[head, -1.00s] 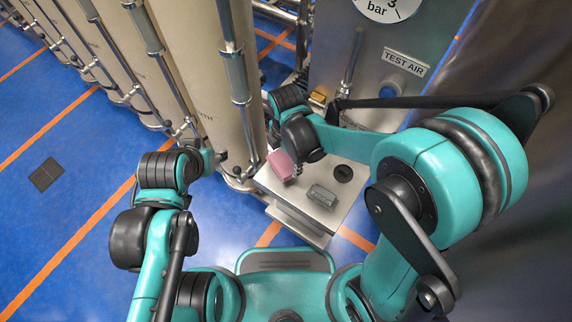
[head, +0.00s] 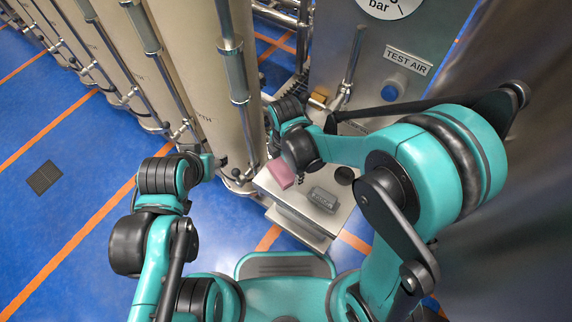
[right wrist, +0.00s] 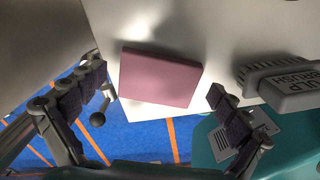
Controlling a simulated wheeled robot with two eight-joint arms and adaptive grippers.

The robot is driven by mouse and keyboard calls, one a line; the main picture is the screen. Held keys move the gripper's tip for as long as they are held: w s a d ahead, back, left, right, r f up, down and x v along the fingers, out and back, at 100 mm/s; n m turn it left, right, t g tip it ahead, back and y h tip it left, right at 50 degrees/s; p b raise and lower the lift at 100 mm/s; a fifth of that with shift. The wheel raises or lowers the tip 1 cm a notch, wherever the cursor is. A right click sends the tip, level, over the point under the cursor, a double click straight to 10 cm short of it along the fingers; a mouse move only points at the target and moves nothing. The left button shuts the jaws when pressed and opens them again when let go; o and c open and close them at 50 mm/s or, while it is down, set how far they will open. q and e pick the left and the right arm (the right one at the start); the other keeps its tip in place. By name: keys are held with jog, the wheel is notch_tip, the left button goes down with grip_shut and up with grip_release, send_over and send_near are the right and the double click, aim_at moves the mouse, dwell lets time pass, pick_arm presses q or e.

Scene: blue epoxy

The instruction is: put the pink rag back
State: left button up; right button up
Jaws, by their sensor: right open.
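The pink rag (head: 281,173) is a flat folded block on the pale metal shelf (head: 301,228), near its left edge. In the right wrist view the rag (right wrist: 160,77) lies between the spread fingers, close to the shelf's edge. My right gripper (right wrist: 157,88) is open, with a finger to either side of the rag and visible gaps between. In the head view the right gripper (head: 299,177) is just right of the rag and mostly hidden by its own wrist. My left gripper (head: 220,161) is by the beige columns; its fingers are not clear.
A grey brush (head: 323,199) lies on the shelf right of the rag; it also shows in the right wrist view (right wrist: 285,82). A dark round disc (head: 344,175) is behind it. Beige columns (head: 195,70) stand left, and a metal TEST AIR panel (head: 400,75) stands behind.

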aim_at(286, 169)
notch_tip(286, 169, up, 12)
jog(key=p, duration=0.4)
jog(key=shift+p, duration=0.4)
